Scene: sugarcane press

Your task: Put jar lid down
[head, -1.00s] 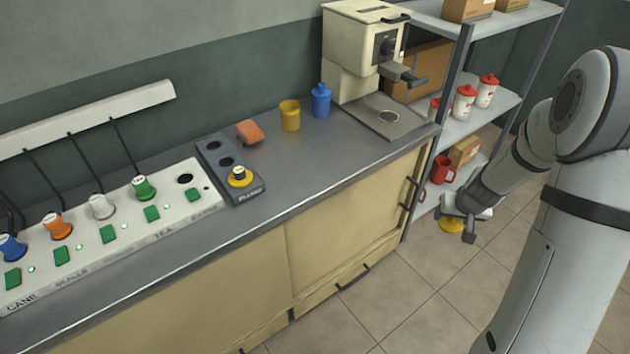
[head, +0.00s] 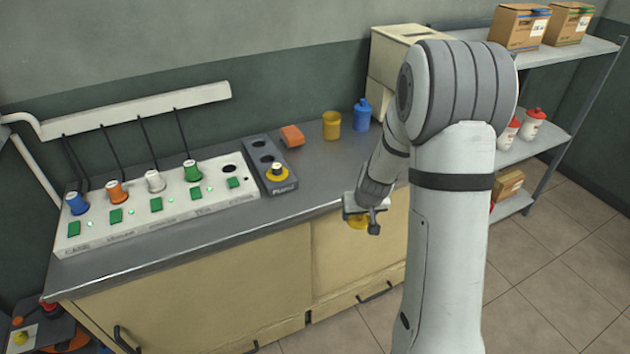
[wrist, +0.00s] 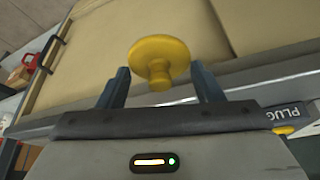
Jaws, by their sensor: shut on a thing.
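A yellow jar lid (wrist: 158,56), a round disc with a knob, is in my gripper (wrist: 160,82) in the wrist view, the knob pointing back toward the gripper. In the head view my gripper (head: 366,212) is shut on it, and part of the lid (head: 358,221) shows below the jaws. They are in front of the counter (head: 225,222), near its front edge. An open yellow jar (head: 331,125) stands at the back of the counter. A blue jar (head: 362,113) with its top on stands right of it.
A white control panel (head: 160,220) with colored plugs and a grey plug block (head: 270,163) occupy the left part of the counter. An orange object (head: 292,136) lies behind the block. Counter space before the yellow jar looks clear. Shelves (head: 545,145) stand at the right.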

